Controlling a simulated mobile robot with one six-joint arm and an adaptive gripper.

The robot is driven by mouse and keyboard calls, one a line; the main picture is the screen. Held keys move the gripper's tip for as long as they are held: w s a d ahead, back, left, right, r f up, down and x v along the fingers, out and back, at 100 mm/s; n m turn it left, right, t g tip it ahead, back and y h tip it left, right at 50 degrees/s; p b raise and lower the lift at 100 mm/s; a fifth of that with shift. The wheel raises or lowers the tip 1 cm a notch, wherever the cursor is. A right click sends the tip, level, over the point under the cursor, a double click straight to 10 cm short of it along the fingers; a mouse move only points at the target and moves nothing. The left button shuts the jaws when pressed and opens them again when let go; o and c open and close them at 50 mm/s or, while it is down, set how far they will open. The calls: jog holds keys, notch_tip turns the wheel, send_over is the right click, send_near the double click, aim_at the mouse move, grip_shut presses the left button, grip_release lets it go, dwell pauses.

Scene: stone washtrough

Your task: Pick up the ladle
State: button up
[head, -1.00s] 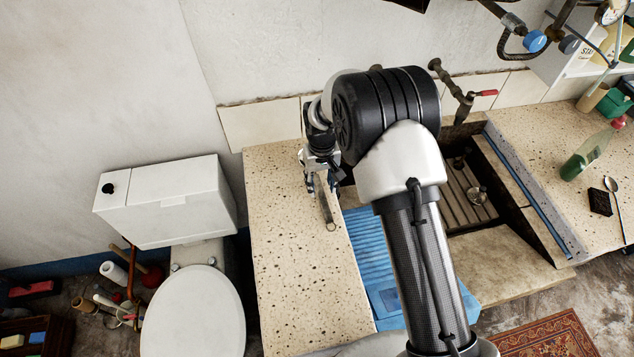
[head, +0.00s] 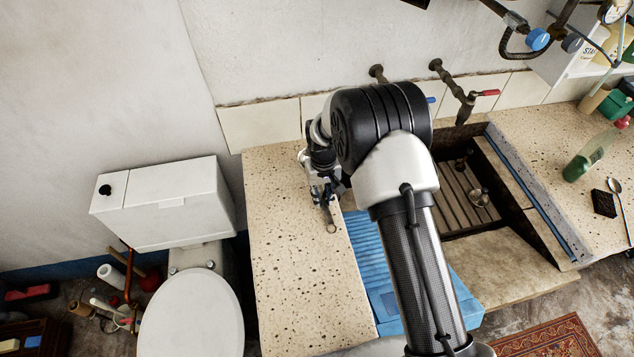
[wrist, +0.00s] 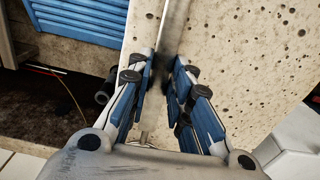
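The ladle's flat grey metal handle (wrist: 176,25) runs between the fingers of my gripper (wrist: 163,75) in the wrist view. In the head view, the handle's end with a small ring (head: 331,228) sticks out from my gripper (head: 323,195), over the speckled stone counter (head: 290,270). The two fingers are close together, one on each side of the handle; I cannot tell whether they touch it. My gripper and arm hide most of the ladle in the head view, and its bowl cannot be made out clearly.
A blue ribbed panel (head: 368,255) lies just right of the counter. The stone sink (head: 500,260) is farther right. A green bottle (head: 590,155), a spoon (head: 615,187) and a dark block (head: 604,203) are on the right counter. A toilet (head: 165,205) stands at left.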

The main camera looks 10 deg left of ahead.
grip_shut()
jog(key=shift+r, duration=0.1)
